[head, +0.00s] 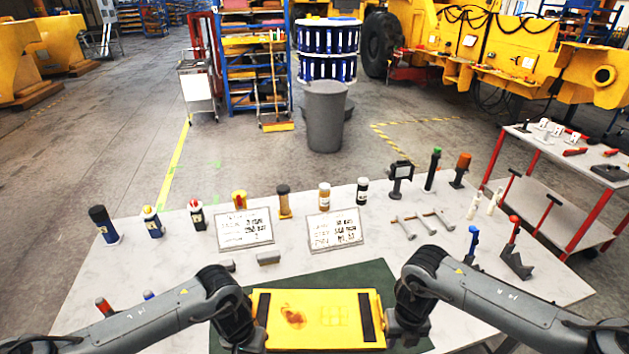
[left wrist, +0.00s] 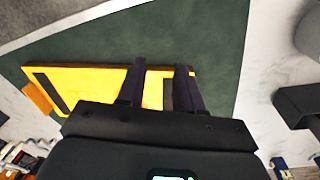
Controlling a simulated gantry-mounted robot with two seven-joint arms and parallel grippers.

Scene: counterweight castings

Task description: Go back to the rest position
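A flat yellow casting (head: 318,318) with a dark strip near each end lies on the dark green mat (head: 388,284) at the table's near side. My left gripper (head: 252,332) is at its left end. In the left wrist view the two dark fingers of my left gripper (left wrist: 160,85) are spread apart over one end of the yellow casting (left wrist: 95,78), with yellow showing between them. My right gripper (head: 393,328) is beside the casting's right end. Its fingers are too dark and hidden to read.
Two printed cards (head: 245,229) stand mid-table. Several bottles and tubes (head: 325,197) line the back. Metal bolts (head: 403,228) and a dark holder with a red-topped tool (head: 515,260) are at the right. A grey bin (head: 325,118) stands behind the table.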

